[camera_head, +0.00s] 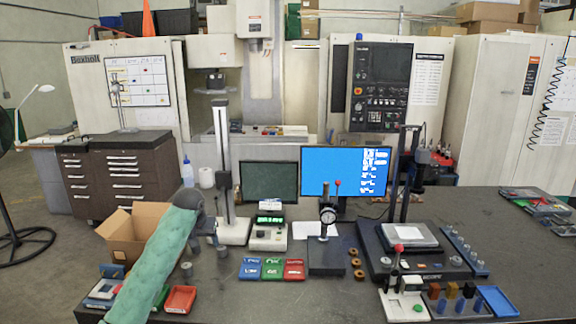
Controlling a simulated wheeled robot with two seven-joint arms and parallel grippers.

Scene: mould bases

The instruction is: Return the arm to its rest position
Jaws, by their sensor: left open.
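My left arm comes in from the lower left in a green sleeve. My left gripper (207,227) is at its end, over the left part of the dark table, near the cardboard box and left of the tall height stand (222,150). Its jaws are small and partly dark against the background; it is open, and I see nothing held in it. Small grey cylinders stand on the table below it, one (222,251) under the gripper and one (187,269) beside the sleeve. My right gripper is not in view.
An open cardboard box (118,237) lies behind my sleeve. Blue (250,268), green (273,268) and red (294,269) trays lie right of the gripper. A dial gauge stand (327,240), a display unit (268,235) and monitors stand farther right. The table's right side has free room.

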